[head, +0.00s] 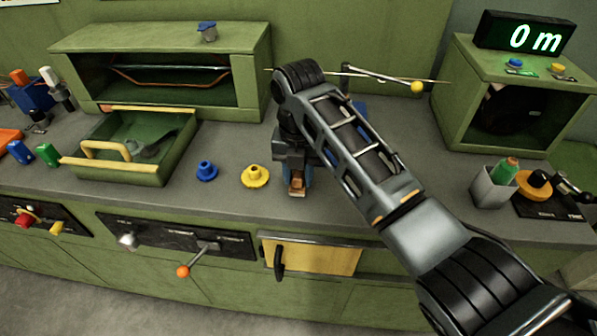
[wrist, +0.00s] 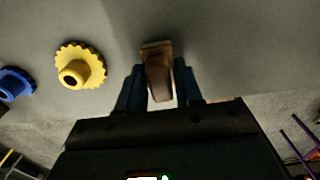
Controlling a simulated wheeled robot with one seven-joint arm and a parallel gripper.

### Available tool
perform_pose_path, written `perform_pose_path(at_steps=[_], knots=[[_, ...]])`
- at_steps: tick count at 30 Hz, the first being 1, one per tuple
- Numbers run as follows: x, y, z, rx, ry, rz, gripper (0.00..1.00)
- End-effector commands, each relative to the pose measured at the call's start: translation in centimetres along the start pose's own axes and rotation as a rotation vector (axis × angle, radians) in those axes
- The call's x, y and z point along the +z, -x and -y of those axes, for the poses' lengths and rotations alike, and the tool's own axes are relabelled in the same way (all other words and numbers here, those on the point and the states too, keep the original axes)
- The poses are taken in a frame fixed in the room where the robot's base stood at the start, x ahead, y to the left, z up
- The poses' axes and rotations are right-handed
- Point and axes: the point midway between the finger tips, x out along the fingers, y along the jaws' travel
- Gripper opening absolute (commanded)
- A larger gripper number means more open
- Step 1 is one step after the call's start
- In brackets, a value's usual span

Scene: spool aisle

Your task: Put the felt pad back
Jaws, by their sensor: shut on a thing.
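My gripper (head: 297,182) points down over the front part of the grey counter. In the wrist view its dark blue fingers (wrist: 160,88) are closed on a small brown piece (wrist: 158,68), which I take to be the felt pad. The piece has a flat brown end and a paler underside; it also shows in the head view (head: 297,187). I cannot tell whether it touches the counter. My arm hides part of the counter behind and to the right of the gripper.
A yellow toothed knob (head: 255,177) and a blue knob (head: 207,171) stand left of my gripper. A green drawer (head: 120,172) with a yellow handle is at left. A grey cup (head: 493,188) holding a green spool stands at right. The counter's front edge is close.

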Motion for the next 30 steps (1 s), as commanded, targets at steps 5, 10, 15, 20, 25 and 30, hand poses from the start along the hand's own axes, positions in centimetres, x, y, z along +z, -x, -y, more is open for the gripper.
perform_pose_path(at_steps=[5, 10, 15, 20, 25, 30], knots=[[0.0, -0.2, 0.0, 0.0, 0.0, -0.001, 0.44], [0.0, -0.2, 0.0, 0.0, 0.0, 0.0, 0.6], [0.0, -0.2, 0.0, 0.0, 0.0, 0.0, 0.61], [0.0, 0.3, 0.0, 0.001, 0.0, 0.001, 0.61], [0.1, 2.5, 0.0, 0.002, 0.002, 0.004, 0.61], [0.1, 6.1, -0.1, 0.002, 0.001, 0.004, 0.61]])
